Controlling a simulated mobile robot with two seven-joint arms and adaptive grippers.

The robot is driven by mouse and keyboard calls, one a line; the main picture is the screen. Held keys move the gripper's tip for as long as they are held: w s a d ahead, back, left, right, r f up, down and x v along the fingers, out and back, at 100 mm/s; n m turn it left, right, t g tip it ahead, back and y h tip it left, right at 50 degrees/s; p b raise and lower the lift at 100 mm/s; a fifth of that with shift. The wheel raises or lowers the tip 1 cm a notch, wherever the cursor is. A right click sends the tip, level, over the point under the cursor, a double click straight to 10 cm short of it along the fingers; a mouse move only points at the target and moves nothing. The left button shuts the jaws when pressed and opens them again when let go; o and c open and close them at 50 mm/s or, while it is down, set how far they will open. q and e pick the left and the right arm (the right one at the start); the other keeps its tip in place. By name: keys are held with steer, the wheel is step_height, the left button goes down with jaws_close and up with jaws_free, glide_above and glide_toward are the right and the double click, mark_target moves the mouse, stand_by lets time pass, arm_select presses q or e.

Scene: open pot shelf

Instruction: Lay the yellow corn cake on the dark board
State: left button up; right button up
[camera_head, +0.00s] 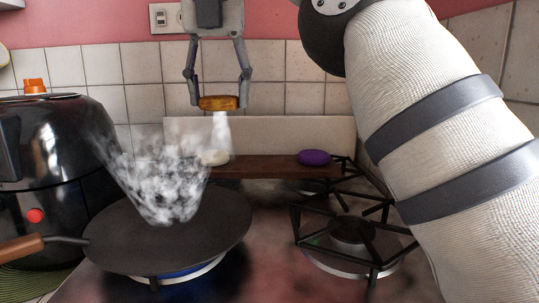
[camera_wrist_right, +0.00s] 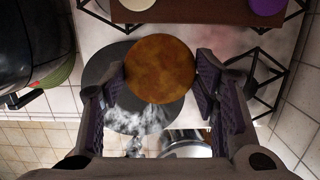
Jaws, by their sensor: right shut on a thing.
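The yellow corn cake (camera_head: 219,103) is browned and round, held between the fingers of my right gripper (camera_head: 219,100). In the head view it hangs level in the air above the board and pan. In the right wrist view the cake (camera_wrist_right: 160,68) sits between both finger pads of the right gripper (camera_wrist_right: 160,85). The dark board (camera_head: 255,168) is a long brown plank behind the burners; it also shows at the top of the right wrist view (camera_wrist_right: 200,12). A white piece (camera_head: 214,157) and a purple piece (camera_head: 314,157) lie on it, with bare board between. My left gripper is out of view.
A dark pan (camera_head: 150,240) with a wooden handle (camera_head: 22,248) sits on the left burner, with steam rising above it. A black appliance (camera_head: 60,165) stands at the left. A bare burner grate (camera_head: 350,230) is at the right.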

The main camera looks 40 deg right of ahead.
glide_toward(263, 162)
steer(key=a+r, duration=0.1)
steer(key=a, duration=0.2)
steer(key=d+f, duration=0.3)
steer(key=shift+w+d+f, duration=0.15)
steer(key=shift+w+f, duration=0.05)
steer(key=shift+w, duration=0.1)
steer(key=f, duration=0.3)
steer(key=shift+d+f+p, duration=0.25)
steer(key=shift+d+p, duration=0.1)
steer(key=shift+p, duration=0.05)
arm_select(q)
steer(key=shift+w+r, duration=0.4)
arm_select(e)
steer(key=shift+f, duration=0.2)
steer(key=o, duration=1.3)
steer(key=shift+w+f, duration=0.1)
steer(key=shift+f, duration=0.05)
